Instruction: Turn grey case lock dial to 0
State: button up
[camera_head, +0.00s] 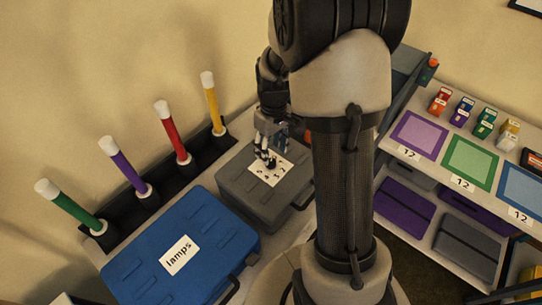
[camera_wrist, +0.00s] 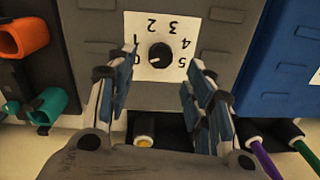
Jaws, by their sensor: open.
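The grey case (camera_head: 280,197) lies flat on the bench, with a white number label (camera_head: 258,173) on its lid. In the wrist view the black lock dial (camera_wrist: 159,55) sits in the middle of this label (camera_wrist: 143,20), ringed by the numbers 0 to 5. A small pale mark on the dial points left, roughly toward the 0. My gripper (camera_wrist: 160,70) is open and empty, its fingers left and right of the dial with gaps between. In the head view my gripper (camera_head: 266,158) is over the label and hides part of the dial.
A blue case (camera_head: 215,225) labelled "lamps" lies beside the grey case. Green (camera_head: 70,206), purple (camera_head: 125,168), red (camera_head: 172,132) and yellow (camera_head: 213,104) tubes stand along the wall. A shelf at right has coloured mats and small boxes.

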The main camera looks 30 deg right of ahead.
notch_tip(320, 180, up, 7)
jog(key=shift+d, duration=0.15)
dwell(0.4)
notch_tip(320, 180, up, 7)
jog(key=t, duration=0.1)
send_over(271, 162)
jog(key=s+a, duration=0.4)
jog(key=s+a+r+m+t, duration=0.1)
jog(key=s+a+r, duration=0.2)
jog(key=s, duration=0.4)
jog(key=s+a+r+m+t, duration=0.1)
jog(key=s+a+r+t, duration=0.1)
jog(key=s+a, duration=0.3)
jog(key=s+r, duration=0.1)
jog(key=s, duration=0.2)
jog(key=shift+s+a+t, duration=0.2)
jog(key=shift+s+t, duration=0.05)
jog(key=shift+t, duration=0.05)
jog(key=shift+r, duration=0.1)
